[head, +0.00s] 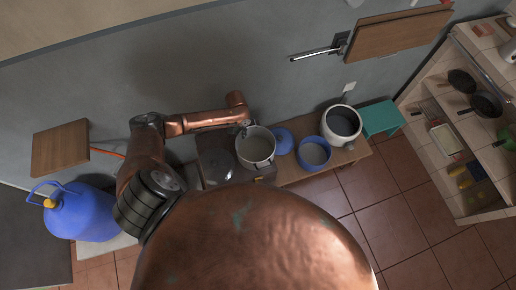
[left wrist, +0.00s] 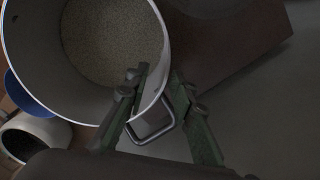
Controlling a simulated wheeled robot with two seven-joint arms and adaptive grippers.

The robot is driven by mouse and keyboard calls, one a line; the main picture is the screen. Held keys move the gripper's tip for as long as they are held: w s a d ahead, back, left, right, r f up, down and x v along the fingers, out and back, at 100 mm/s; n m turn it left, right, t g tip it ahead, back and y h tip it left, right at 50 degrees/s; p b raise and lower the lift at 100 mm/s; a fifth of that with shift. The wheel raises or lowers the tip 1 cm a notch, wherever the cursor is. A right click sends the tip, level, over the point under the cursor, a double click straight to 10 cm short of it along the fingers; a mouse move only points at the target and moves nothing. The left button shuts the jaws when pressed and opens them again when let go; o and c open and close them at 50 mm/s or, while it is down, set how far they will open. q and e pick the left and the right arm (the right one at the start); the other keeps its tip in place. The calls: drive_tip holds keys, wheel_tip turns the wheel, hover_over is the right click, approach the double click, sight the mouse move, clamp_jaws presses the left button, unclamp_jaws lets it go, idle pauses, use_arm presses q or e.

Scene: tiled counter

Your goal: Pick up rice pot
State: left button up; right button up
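The rice pot (head: 270,158) is a pale, round, open pot, seen in the head view beside a dark box-like unit. In the left wrist view the pot (left wrist: 30,50) fills the upper left, with pale grains inside and a metal loop handle (left wrist: 150,136) on its side. My left gripper (left wrist: 160,76) is at the pot's rim by that handle, one finger over the inner side and one outside. The fingers are apart with the rim between them; firm contact is not clear. In the head view my left gripper (head: 244,130) is at the pot's back left edge. My right gripper is not seen.
A blue lid (head: 284,141), a blue pot (head: 313,166) and a white cooker (head: 331,138) stand close on the pot's right. A teal stool (head: 382,119) is beyond. A blue jug (head: 82,215) is at left. The wall is close behind.

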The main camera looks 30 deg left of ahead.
sight(241, 144)
use_arm(q)
wheel_tip(241, 144, down, 2)
drive_tip(key=shift+w+a, duration=0.1)
drive_tip(key=shift+w, duration=0.05)
wheel_tip(241, 144, down, 6)
drive_tip(key=b, duration=0.2)
drive_tip(key=shift+b, duration=0.3)
drive_tip(key=shift+s+r, duration=0.15)
drive_tip(key=shift+s, duration=0.05)
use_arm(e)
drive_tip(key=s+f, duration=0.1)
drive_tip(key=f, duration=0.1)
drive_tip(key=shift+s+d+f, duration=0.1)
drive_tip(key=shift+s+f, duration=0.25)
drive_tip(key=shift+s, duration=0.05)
use_arm(q)
clamp_jaws()
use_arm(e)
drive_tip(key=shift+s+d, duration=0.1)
